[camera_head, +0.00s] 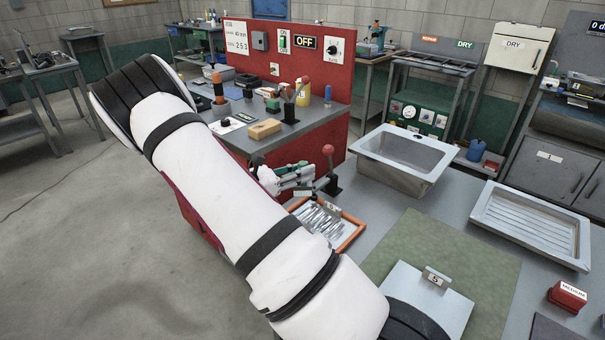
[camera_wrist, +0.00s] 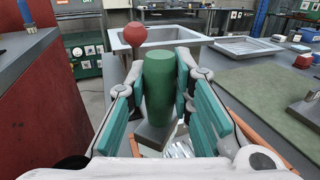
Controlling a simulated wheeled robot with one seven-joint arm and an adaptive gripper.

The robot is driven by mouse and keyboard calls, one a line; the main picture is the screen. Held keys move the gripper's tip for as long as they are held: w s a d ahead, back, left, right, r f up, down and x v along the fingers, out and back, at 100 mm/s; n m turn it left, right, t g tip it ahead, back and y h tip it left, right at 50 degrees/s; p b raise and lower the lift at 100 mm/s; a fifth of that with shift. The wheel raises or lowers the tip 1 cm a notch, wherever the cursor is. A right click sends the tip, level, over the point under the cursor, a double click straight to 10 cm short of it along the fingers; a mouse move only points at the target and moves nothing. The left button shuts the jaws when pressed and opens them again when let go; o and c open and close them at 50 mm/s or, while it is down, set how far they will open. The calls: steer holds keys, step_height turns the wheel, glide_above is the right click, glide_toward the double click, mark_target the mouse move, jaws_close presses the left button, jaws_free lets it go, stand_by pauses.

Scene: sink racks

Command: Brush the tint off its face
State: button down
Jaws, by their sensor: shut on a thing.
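My gripper (camera_wrist: 161,84) is shut on a green-handled tool (camera_wrist: 159,72). In the wrist view the handle stands roughly upright between the teal finger pads, with a flat grey part below it. Whether that part carries bristles cannot be told. In the head view my gripper (camera_head: 296,177) is above the left end of the orange-rimmed tray, close to a red-ball lever (camera_head: 328,151). A pale square plate (camera_head: 405,290) with a small labelled metal bracket (camera_head: 436,278) lies on the green mat (camera_head: 480,246). My arm hides part of the plate's surroundings. No tint is clearly visible.
The orange-rimmed tray (camera_head: 358,234) holds several metal pieces. A sink basin (camera_head: 414,171) and a ribbed draining tray (camera_head: 535,257) stand beyond the mat. A red labelled box (camera_head: 567,297) is at right. The red panelled bench (camera_head: 345,125) borders the left. The mat's upper part is clear.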

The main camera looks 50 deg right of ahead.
mark_target(302, 163)
steer(key=shift+r+p, duration=0.9)
steer(key=shift+r, duration=0.7)
